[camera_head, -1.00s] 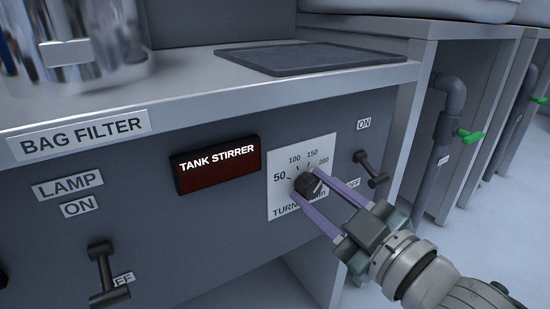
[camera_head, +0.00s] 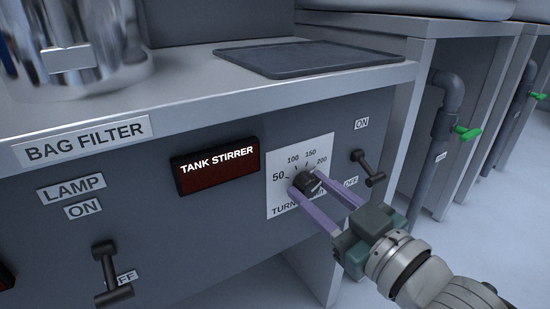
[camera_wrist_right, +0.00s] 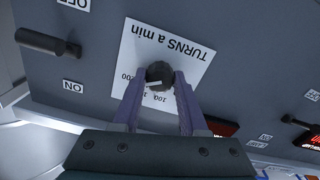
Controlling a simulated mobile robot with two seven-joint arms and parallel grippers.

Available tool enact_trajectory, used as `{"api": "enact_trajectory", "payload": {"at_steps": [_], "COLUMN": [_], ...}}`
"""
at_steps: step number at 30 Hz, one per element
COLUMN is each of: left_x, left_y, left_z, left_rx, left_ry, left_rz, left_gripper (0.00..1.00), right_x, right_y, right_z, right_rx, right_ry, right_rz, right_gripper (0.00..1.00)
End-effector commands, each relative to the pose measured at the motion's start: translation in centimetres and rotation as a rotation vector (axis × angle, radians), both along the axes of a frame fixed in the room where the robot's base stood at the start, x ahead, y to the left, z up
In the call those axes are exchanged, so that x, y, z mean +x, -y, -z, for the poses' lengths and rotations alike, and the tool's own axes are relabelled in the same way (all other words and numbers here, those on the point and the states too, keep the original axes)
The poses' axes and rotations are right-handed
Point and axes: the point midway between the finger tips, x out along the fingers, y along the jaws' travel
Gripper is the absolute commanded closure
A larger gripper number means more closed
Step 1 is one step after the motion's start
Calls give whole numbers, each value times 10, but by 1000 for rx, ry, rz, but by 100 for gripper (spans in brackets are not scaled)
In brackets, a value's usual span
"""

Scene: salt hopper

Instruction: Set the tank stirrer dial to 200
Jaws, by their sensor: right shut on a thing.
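The tank stirrer dial (camera_head: 305,180) is a small dark round knob with a white mark. It sits on a white scale plate (camera_head: 275,205) marked 50, 100, 150 and 200, right of the "TANK STIRRER" sign (camera_head: 217,165). My right gripper (camera_head: 307,184) is shut on the dial, with one purple finger on each side. In the right wrist view the dial (camera_wrist_right: 159,73) is between the fingertips. The mark is on the side of the dial facing the numbers; its exact reading is too small to tell. My left gripper is out of view.
A lever switch (camera_head: 367,167) with ON and OFF labels is close right of the dial. Another lever (camera_head: 108,270) is at the lower left. The countertop holds a dark mat (camera_head: 310,58) and a metal vessel (camera_head: 75,45). A pipe with a green valve handle (camera_head: 467,132) is at right.

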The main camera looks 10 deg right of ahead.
Motion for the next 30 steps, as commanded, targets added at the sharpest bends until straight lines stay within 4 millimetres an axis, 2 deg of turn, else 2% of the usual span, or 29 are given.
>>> {"api": "enact_trajectory", "payload": {"at_steps": [4,5,12,22,26,30], "left_x": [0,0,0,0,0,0], "left_y": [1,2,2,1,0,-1], "left_z": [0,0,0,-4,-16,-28], "left_rx": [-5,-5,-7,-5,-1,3], "left_ry": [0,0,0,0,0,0], "left_rz": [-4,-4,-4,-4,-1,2], "left_gripper": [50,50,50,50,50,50], "right_x": [0,0,0,-5,-24,-52], "right_y": [0,0,0,2,9,19], "right_z": [0,0,0,-1,-3,-3], "right_rx": [3,3,1,-1,-2,-2], "right_ry": [-1,-1,0,-2,-5,-6], "right_rz": [1,1,0,0,0,1], "right_gripper": [100,56,29,28,28,28]}}
